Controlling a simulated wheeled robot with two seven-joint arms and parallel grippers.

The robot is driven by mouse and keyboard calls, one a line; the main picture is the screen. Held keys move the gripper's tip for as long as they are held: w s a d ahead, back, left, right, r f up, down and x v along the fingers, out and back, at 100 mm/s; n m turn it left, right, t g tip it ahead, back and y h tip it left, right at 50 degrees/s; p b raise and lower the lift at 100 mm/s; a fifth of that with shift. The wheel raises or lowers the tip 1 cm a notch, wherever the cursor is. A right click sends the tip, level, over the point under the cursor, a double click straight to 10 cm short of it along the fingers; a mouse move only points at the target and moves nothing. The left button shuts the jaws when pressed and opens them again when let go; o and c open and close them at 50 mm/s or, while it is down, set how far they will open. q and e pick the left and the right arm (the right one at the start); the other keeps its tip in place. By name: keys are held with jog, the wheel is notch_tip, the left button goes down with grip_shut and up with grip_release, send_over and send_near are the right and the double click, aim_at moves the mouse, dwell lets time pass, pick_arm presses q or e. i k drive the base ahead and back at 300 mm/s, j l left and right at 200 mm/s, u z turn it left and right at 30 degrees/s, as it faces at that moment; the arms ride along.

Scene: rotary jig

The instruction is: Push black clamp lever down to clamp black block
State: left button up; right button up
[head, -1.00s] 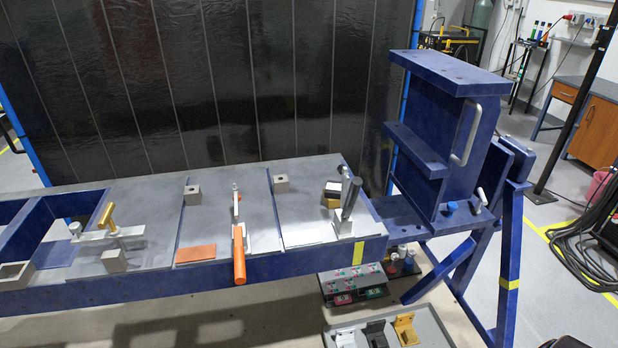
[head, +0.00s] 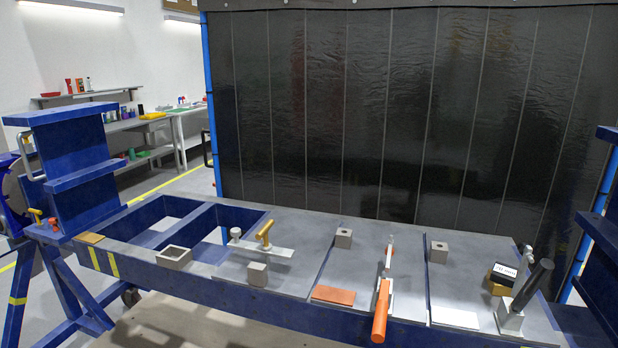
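The black clamp lever (head: 534,283) is at the right end of the blue jig table, in the head view. Its dark handle slants up and to the right from a light metal clamp base (head: 509,318). The black block (head: 504,271) has pale lettering on it and sits beside the clamp, with a gold-brown piece (head: 498,288) just below it. Whether the clamp touches the block I cannot tell. Neither of my grippers is in view.
An orange-handled clamp (head: 381,312) and a yellow-handled clamp (head: 265,234) stand left of the black lever. Small grey blocks and an orange plate (head: 333,296) lie on the table top. Blue end frames rise at the left (head: 73,165) and right edges.

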aim_at(546, 265)
jog(key=z, duration=0.6)
jog(key=j+z, duration=0.65)
jog(key=z, duration=0.2)
jog(key=j+z, duration=0.3)
jog(key=z, duration=0.15)
jog(key=k+j+z, duration=0.2)
jog(key=z, duration=0.2)
jog(key=k+j+z, duration=0.1)
jog(key=k+j, duration=0.2)
jog(key=j, duration=0.2)
jog(key=k+j+z, duration=0.1)
jog(key=k+j, duration=0.25)
jog(key=j, duration=0.15)
jog(key=k+j+z, duration=0.1)
jog(key=k+j, duration=0.2)
jog(key=j, duration=0.2)
